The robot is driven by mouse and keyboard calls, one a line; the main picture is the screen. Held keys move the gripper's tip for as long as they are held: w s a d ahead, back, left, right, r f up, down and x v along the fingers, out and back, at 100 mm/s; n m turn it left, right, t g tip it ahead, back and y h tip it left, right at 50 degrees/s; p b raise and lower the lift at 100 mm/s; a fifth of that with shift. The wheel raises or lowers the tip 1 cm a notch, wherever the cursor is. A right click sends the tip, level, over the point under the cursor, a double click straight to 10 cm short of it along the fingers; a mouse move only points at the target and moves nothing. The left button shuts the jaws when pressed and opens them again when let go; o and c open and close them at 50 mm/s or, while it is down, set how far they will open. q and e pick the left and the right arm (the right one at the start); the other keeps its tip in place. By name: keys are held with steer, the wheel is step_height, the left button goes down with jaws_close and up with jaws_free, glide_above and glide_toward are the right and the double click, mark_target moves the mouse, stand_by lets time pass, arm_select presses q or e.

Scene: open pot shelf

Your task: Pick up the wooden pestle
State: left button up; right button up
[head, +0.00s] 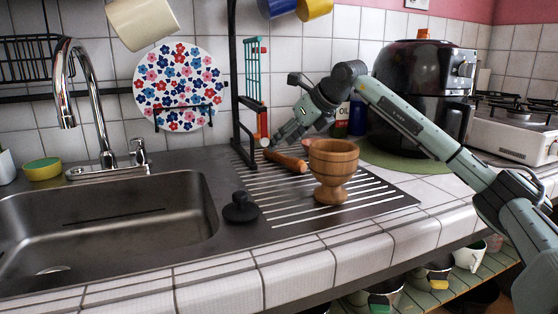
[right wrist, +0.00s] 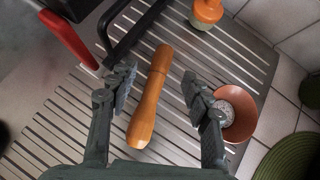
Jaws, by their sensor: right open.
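The wooden pestle (head: 287,161) lies on the ribbed metal drainboard, behind and left of a wooden mortar cup (head: 333,170) in the head view. My right gripper (head: 275,143) comes in from the right, low above the pestle. In the right wrist view the pestle (right wrist: 150,98) lies lengthwise between the two spread fingers of the right gripper (right wrist: 155,82), with gaps on both sides. The gripper is open and holds nothing. I cannot tell exactly how high the fingers are above the drainboard. My left gripper is not in view.
A black rack post (head: 237,90) stands close left of the gripper. A black stopper (head: 240,208) sits by the sink (head: 110,215). A dark air fryer (head: 420,80) stands on a green mat at right. A reddish-brown bowl (right wrist: 243,115) is near the right finger in the wrist view.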

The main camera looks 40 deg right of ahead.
steer(key=x, duration=0.5)
steer(key=shift+d+p, duration=0.1)
steer(key=shift+p, duration=0.3)
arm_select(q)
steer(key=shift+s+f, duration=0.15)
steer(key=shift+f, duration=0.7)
arm_select(e)
steer(key=shift+s, duration=0.1)
jaws_close()
